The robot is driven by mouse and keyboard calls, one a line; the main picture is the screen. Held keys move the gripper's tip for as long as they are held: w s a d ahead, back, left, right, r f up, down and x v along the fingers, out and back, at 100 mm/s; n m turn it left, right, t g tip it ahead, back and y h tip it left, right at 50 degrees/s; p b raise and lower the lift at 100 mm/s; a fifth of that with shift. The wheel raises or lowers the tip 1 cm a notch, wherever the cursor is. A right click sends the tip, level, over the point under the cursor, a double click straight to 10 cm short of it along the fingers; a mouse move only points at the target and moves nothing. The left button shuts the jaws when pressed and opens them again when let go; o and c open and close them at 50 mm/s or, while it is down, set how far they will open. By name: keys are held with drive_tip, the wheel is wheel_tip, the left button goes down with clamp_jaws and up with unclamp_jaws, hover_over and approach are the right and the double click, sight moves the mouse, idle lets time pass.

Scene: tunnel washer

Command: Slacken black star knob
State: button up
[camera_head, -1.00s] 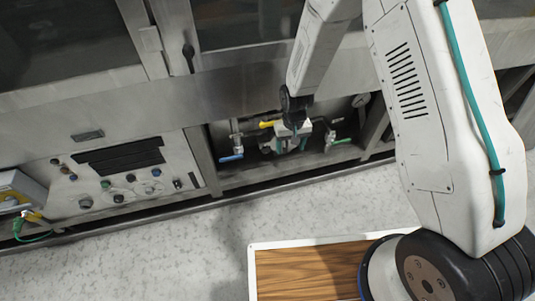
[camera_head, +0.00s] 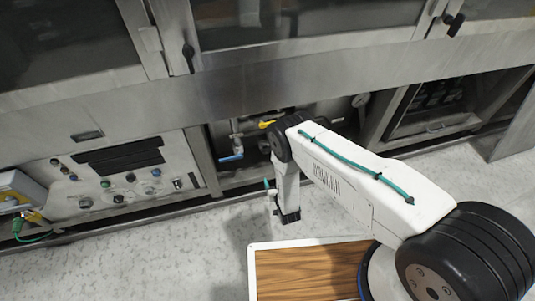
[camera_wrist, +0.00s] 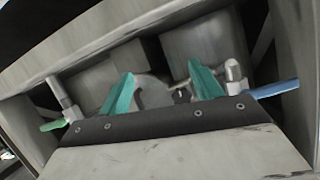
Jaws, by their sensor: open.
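I cannot make out a black star knob for certain in either view. A small dark piece (camera_wrist: 182,95) shows between the teal fingers in the wrist view, too unclear to name. My gripper (camera_wrist: 162,69) is open, its two teal fingers apart with nothing held between them. It faces the low recess with the valves. In the head view a teal fingertip of my gripper (camera_head: 267,185) shows in front of that recess. My arm hides the middle of the recess there.
A blue lever (camera_head: 231,157) and a yellow handle (camera_head: 267,124) sit in the recess; the blue lever also shows in the wrist view (camera_wrist: 272,89), opposite a green lever (camera_wrist: 54,125). A control panel (camera_head: 100,212) with several knobs is at left. The grey floor (camera_head: 150,265) is clear.

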sight(267, 151)
drive_tip(key=w+a+r+t, duration=0.1)
drive_tip(key=w+r+t, duration=0.3)
drive_tip(key=r, duration=0.4)
drive_tip(key=shift+m+y, duration=0.3)
drive_tip(key=shift+y, duration=0.1)
drive_tip(key=w, duration=0.2)
drive_tip(key=w+a, duration=0.1)
drive_tip(key=w, duration=0.4)
drive_tip(key=shift+a+f, duration=0.1)
drive_tip(key=shift+a, duration=0.15)
drive_tip(key=shift+s, duration=0.1)
drive_tip(key=c, duration=1)
